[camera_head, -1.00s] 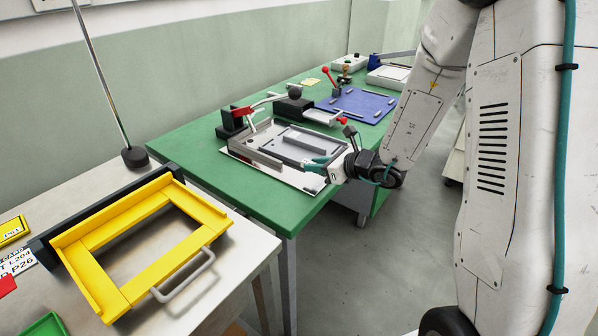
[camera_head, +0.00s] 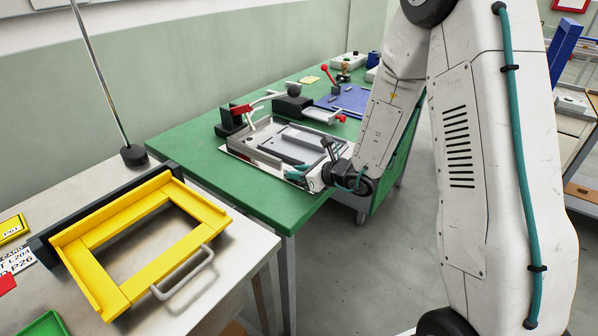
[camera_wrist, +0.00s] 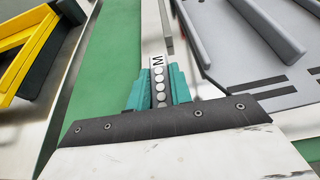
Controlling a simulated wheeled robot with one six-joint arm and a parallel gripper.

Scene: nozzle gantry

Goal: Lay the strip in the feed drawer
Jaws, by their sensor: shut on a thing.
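My gripper (camera_head: 298,175) is at the near right edge of a grey tray fixture (camera_head: 266,160) on the green bench. In the wrist view its teal fingers (camera_wrist: 158,88) are shut on a narrow strip (camera_wrist: 159,62) with a row of pale round dots and a letter M at its far end. The strip points away from my wrist; its near part is hidden by the gripper. A yellow frame (camera_head: 128,278) with a grey pull handle (camera_head: 184,274) sits on the pale bench at left. I cannot tell for sure which of these is the feed drawer.
A red-handled lever clamp (camera_head: 240,110) stands behind the fixture. A blue mat (camera_head: 350,100) lies farther back. Grey ribs (camera_wrist: 210,40) rise right of the strip in the wrist view. A thin metal pole (camera_head: 105,80) stands at left. Green bench surface (camera_head: 200,160) left of the fixture is bare.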

